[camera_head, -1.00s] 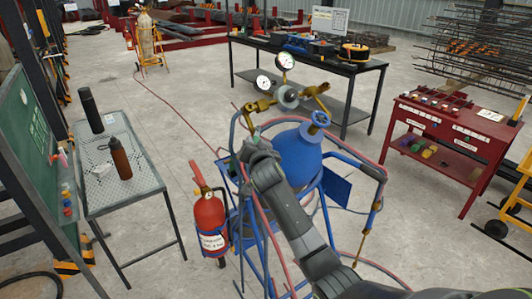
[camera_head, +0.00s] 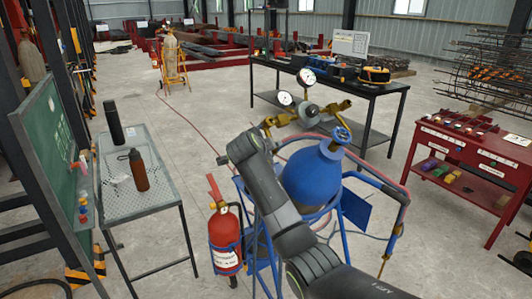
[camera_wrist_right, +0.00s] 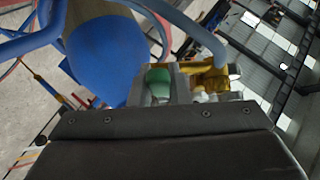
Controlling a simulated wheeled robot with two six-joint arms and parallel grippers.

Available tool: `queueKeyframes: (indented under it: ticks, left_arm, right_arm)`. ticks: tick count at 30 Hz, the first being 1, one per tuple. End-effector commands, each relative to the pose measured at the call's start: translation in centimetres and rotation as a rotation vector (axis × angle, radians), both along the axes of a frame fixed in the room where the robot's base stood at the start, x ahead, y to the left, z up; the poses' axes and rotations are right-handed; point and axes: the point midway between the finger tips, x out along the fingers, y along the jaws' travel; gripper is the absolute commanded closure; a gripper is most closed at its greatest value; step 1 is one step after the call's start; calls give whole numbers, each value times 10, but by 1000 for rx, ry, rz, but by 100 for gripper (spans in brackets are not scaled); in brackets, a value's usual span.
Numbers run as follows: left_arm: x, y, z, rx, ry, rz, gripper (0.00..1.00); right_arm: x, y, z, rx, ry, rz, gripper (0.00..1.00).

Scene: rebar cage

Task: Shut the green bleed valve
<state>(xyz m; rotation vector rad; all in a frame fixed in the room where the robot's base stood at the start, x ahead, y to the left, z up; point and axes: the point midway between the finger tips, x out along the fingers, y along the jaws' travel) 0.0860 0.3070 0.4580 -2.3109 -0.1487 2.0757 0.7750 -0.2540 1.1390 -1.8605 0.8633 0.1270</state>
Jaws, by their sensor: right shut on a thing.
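The green bleed valve (camera_wrist_right: 157,76) shows as a small green part between my right gripper's (camera_wrist_right: 166,86) fingers in the right wrist view, beside a brass fitting (camera_wrist_right: 208,78). The jaws are shut on it; the fingers hide much of it, so its turn position cannot be told. In the head view my right arm reaches up from the bottom right to the left of the blue gas cylinder (camera_head: 312,178), and its own links hide the gripper and the valve. The brass regulator (camera_head: 307,111) with two round gauges stands just above. My left gripper is not in view.
The blue cart frame (camera_head: 398,212) surrounds the cylinder, with a red fire extinguisher (camera_head: 224,238) at its left. A mesh table (camera_head: 165,202) with bottles stands farther left. A black workbench (camera_head: 372,102) is behind and a red cabinet (camera_head: 470,155) at the right.

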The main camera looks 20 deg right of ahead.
Motion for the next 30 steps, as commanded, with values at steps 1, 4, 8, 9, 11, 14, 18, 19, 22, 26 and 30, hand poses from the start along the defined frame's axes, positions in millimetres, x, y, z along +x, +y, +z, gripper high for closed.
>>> queueKeyframes:
  ticks: [1, 4, 8, 9, 11, 14, 18, 19, 22, 26, 30]
  left_arm:
    - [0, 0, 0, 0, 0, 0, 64]
    - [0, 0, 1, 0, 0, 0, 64]
    - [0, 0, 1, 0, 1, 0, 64]
    - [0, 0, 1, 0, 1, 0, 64]
    - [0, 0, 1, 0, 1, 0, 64]
    - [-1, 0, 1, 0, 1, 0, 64]
    - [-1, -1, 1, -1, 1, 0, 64]
    - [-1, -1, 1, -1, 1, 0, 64]
    - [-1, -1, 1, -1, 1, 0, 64]
    - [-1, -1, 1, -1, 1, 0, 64]
    - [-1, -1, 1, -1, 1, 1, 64]
  right_arm:
    - [1, 1, 2, 17, 3, -10, 100]
    - [2, 1, 2, 42, 9, -32, 100]
    - [3, 1, 3, 62, 11, -49, 100]
    - [3, 1, 3, 66, 12, -51, 100]
    - [3, 1, 3, 70, 13, -55, 100]
    - [3, 2, 3, 73, 14, -57, 100]
    - [3, 1, 3, 74, 13, -58, 100]
    - [3, 1, 3, 74, 13, -58, 100]
    - [3, 1, 3, 74, 13, -58, 100]
    - [3, 1, 3, 73, 14, -57, 70]
    - [3, 1, 3, 72, 14, -58, 62]
